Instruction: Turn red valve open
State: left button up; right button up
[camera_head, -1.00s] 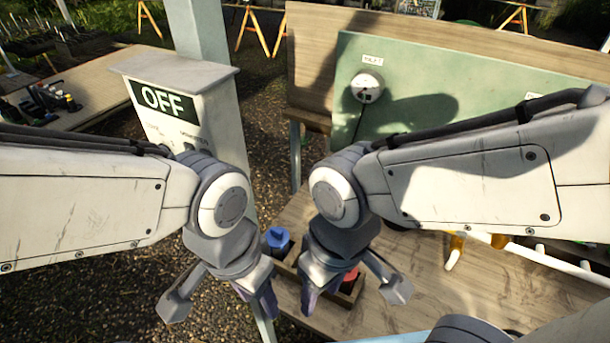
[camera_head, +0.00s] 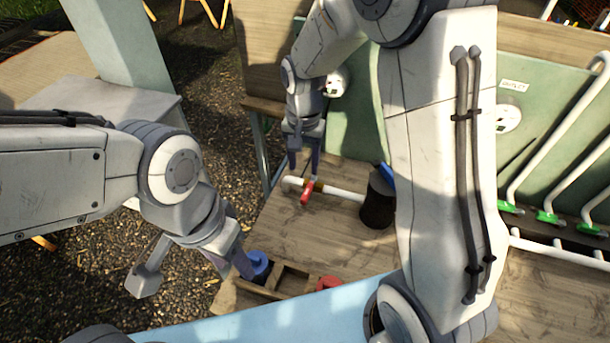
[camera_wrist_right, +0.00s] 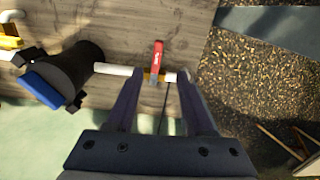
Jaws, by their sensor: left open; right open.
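The red valve handle (camera_head: 307,191) sits on a white pipe (camera_head: 341,193) above the wooden table. In the right wrist view the red handle (camera_wrist_right: 158,61) stands crosswise to the white pipe (camera_wrist_right: 112,70), at a brass-coloured valve body. My right gripper (camera_head: 303,170) is open, pointing down just above the valve. In the wrist view its two fingers (camera_wrist_right: 159,82) lie either side of the handle's line, with a gap to each side; contact cannot be told. My left gripper (camera_head: 195,275) is open and empty at the lower left, beside the table.
A black cylinder with a blue part (camera_head: 377,205) stands at the pipe's right end. A wooden box (camera_head: 262,291) with a blue piece (camera_head: 257,266) and a red piece (camera_head: 328,283) is at the near edge. A green panel (camera_head: 355,130) rises behind.

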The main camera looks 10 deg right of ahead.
aim_at(307, 191)
jog(key=shift+m, duration=0.4)
jog(key=f, duration=0.3)
jog(key=f+p, duration=0.1)
jog(key=f, duration=0.3)
jog(key=d+f+p, duration=0.1)
jog(key=f, duration=0.3)
jog(key=shift+w, duration=0.4)
grip_shut()
dwell(0.5)
